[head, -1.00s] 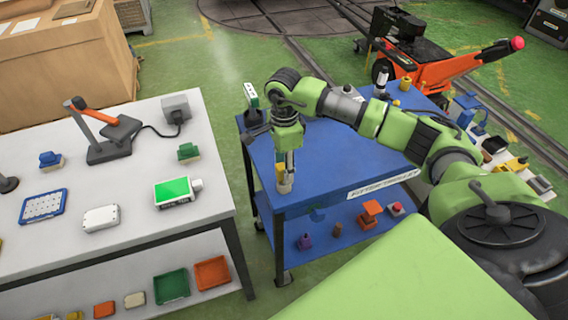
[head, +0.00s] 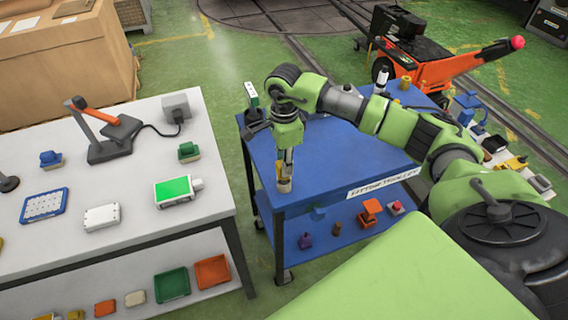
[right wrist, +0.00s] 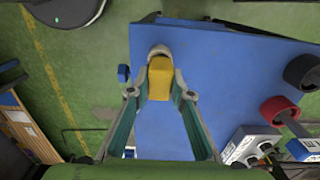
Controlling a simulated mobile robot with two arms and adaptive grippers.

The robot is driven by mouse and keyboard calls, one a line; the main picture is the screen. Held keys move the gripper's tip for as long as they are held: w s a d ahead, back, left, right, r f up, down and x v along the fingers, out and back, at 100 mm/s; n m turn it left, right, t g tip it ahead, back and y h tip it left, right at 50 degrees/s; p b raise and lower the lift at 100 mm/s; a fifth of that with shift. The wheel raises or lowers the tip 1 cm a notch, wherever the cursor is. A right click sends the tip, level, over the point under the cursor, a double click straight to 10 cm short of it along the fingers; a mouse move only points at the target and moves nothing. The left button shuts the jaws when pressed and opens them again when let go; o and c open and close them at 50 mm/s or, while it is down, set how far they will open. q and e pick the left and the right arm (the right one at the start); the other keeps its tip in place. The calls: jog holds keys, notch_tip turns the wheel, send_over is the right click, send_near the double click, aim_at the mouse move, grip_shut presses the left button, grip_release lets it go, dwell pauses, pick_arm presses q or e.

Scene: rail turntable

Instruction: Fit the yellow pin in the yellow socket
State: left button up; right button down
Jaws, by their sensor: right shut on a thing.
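My right gripper (head: 285,180) points down over the near left corner of the blue trolley top (head: 330,180). It is shut on the yellow pin, which shows as a yellow block (right wrist: 160,78) between the fingers in the right wrist view. A pale, rounded piece (right wrist: 159,50) shows at the pin's far end. I cannot tell whether it is part of the pin or a separate thing, or whether the lower end touches the trolley. A small yellow cylinder (head: 404,84) stands at the trolley's back. I cannot make out a yellow socket for certain. My left gripper is not in view.
A white and green device (head: 251,96) stands at the trolley's back left, and a black and white bottle (head: 382,78) at its back. The trolley's lower shelf holds several small parts. A grey workbench (head: 140,205) stands left, across a gap.

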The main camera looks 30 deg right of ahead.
jog(key=shift+r, duration=0.3)
jog(key=shift+r+p, duration=1.65)
jog(key=shift+r, duration=1.35)
jog(key=shift+r, duration=0.1)
notch_tip(320, 180, up, 5)
jog(key=p, duration=0.2)
jog(key=shift+p, duration=0.35)
jog(key=shift+f, duration=0.2)
